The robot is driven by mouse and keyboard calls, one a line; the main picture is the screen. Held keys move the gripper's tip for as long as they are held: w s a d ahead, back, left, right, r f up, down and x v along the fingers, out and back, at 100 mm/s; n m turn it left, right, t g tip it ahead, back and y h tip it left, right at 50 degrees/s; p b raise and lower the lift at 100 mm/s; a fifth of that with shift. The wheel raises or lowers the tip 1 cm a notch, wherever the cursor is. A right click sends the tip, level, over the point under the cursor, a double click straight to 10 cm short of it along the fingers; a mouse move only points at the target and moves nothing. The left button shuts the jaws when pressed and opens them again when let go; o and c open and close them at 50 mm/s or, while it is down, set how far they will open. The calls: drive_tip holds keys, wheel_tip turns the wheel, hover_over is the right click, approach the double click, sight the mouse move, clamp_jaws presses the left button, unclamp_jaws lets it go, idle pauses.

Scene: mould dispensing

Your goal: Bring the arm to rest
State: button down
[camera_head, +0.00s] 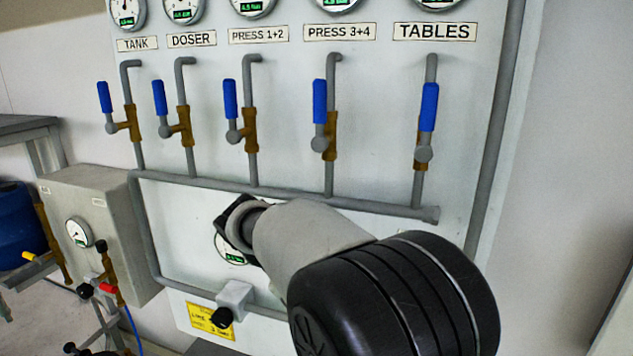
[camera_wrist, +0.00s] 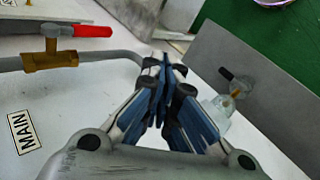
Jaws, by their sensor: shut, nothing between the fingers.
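My gripper (camera_wrist: 163,75) shows in the wrist view with its blue-and-black fingers drawn together and nothing between them. It is close to the white panel, and I see no clear contact with anything. In the head view my arm reaches up and left across the lower panel (camera_head: 395,255), and my fingers cannot be made out there. My arm partly covers a gauge (camera_head: 232,250) on the panel.
Valves with upright blue handles (camera_head: 319,101) line the panel above a grey pipe (camera_head: 290,196). A grey box (camera_head: 105,215) stands at left. The wrist view shows a red-handled valve (camera_wrist: 92,31) and a MAIN label (camera_wrist: 22,131). Clear wall is at right.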

drive_tip(key=s+d+f+t+y+b, duration=0.2)
drive_tip(key=s+d+y+b, duration=0.3)
drive_tip(key=s+d, duration=0.5)
drive_tip(key=s+a+f+n+t+y+b, duration=0.1)
drive_tip(key=s+f+t+y+b, duration=0.2)
drive_tip(key=s+f, duration=0.4)
drive_tip(key=s+t, duration=0.1)
drive_tip(key=s, duration=0.3)
drive_tip(key=shift+f, duration=0.35)
